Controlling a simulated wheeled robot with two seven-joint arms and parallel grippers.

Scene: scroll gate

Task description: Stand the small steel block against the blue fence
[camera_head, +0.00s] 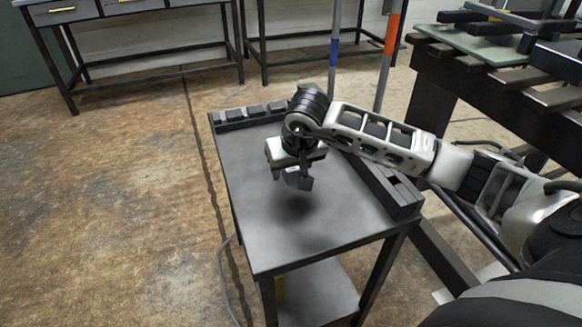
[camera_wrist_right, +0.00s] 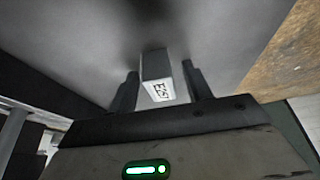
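My right gripper (camera_head: 297,180) is over the dark grey table, pointing down, with a soft shadow on the tabletop below it. In the right wrist view the small steel block (camera_wrist_right: 156,66), a grey piece with a white lettered label, sits between the two fingers of my right gripper (camera_wrist_right: 160,82). In the head view the block is mostly hidden by the gripper. No blue fence shows on the table; a blue band (camera_head: 334,52) marks a grey post behind it. My left gripper is not in view.
The table (camera_head: 250,215) has a low dark rail (camera_head: 250,113) along its back edge and a raised dark rail (camera_head: 398,193) along its right side. Its left and front top are clear. An orange-banded post (camera_head: 391,35) and a dark rack (camera_head: 480,90) stand behind right.

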